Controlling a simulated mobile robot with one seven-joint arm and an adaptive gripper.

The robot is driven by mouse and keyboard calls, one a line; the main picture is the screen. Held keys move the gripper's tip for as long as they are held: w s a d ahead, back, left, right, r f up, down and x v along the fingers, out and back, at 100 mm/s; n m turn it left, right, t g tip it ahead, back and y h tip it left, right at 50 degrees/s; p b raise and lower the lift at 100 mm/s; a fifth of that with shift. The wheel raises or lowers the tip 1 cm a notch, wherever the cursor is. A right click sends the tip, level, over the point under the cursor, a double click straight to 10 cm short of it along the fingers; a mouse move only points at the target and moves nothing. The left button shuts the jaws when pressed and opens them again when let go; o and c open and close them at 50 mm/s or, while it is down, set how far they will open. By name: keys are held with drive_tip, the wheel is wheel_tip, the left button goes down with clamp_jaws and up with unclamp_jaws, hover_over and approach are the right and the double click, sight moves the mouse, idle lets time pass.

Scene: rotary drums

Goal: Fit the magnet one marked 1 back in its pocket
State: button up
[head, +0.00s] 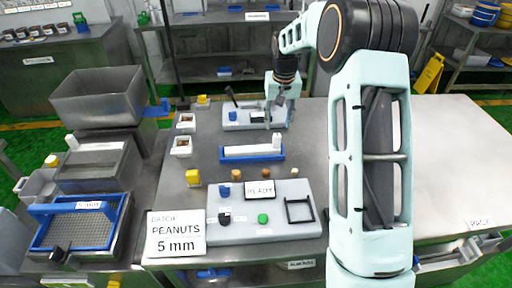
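My gripper (276,112) points down at the far part of the steel table, over or beside the right end of a grey unit (240,122) with a black lever. The fingers are small and partly lost against the unit, so I cannot tell whether they are open or hold anything. No magnet marked 1 can be made out, and no pocket is clearly recognisable.
A control panel (284,225) with a READY screen stands in front, beside a "PEANUTS 5 mm" sign (176,233). Several small yellow and brown pieces (193,178) stand behind it. A blue-framed sieve (80,222) is at left. The table's right part (460,160) is clear.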

sight(277, 135)
drive_tip(key=f, duration=0.2)
drive_tip(key=f+p, duration=0.1)
drive_tip(key=f, duration=0.5)
drive_tip(key=shift+w+f+p, duration=0.15)
drive_tip(key=shift+w+p, duration=0.2)
drive_tip(key=shift+w, duration=0.05)
clamp_jaws()
